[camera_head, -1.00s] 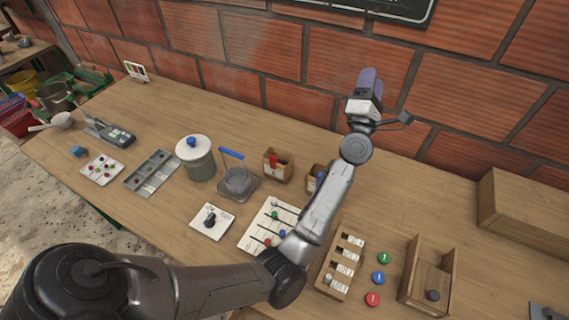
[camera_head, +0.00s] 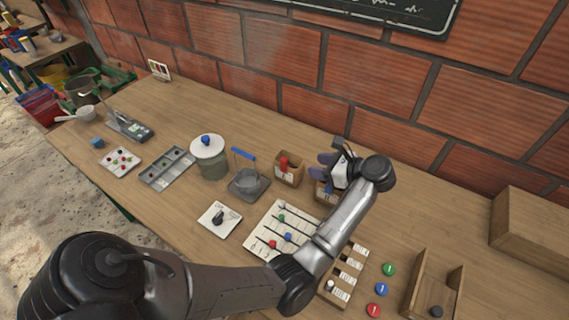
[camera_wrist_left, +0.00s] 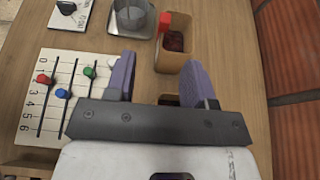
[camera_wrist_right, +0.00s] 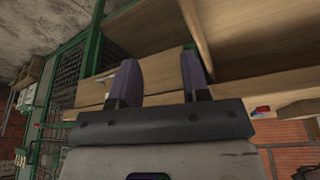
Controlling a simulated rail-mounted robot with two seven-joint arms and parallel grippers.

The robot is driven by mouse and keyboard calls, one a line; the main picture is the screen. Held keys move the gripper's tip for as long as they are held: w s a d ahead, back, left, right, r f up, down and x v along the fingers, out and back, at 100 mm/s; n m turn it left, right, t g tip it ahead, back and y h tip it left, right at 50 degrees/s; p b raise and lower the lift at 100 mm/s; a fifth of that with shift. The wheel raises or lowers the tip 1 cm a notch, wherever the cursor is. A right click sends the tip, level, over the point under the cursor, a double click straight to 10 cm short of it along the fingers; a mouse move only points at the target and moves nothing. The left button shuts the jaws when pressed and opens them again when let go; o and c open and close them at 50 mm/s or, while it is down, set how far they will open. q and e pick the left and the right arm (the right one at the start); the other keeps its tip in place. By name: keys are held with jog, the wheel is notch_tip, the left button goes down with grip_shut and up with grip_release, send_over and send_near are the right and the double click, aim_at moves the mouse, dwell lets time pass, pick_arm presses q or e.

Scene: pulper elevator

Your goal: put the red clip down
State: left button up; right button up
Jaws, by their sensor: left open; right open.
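The red clip (camera_head: 284,163) sits at the rim of a small wooden box (camera_head: 290,177) near the back of the table. My left gripper (camera_head: 326,169) is open and empty, over a second small wooden box just right of the first. In the left wrist view its fingers (camera_wrist_left: 158,68) are apart, with the red clip beyond them. My right gripper (camera_wrist_right: 160,62) is open and empty, away from these boxes, facing wooden boards and a green mesh frame.
A white slider board (camera_head: 262,228) lies in front of the boxes. A grey stand with a blue handle (camera_head: 244,154) and a lidded jar (camera_head: 210,160) stand to the left. A slotted wooden rack (camera_head: 346,270) and round tokens (camera_head: 381,289) lie front right.

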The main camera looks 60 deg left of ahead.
aim_at(286, 160)
pick_arm(q)
jog(key=x, duration=0.8)
jog(key=shift+a, duration=0.25)
jog(key=shift+w+f+x, duration=0.1)
jog(key=shift+w+x, duration=0.05)
jog(key=shift+x, duration=1.15)
jog(key=shift+w+f+x, duration=0.1)
jog(key=shift+w+x, duration=0.1)
jog(key=shift+x, duration=1.15)
grip_shut()
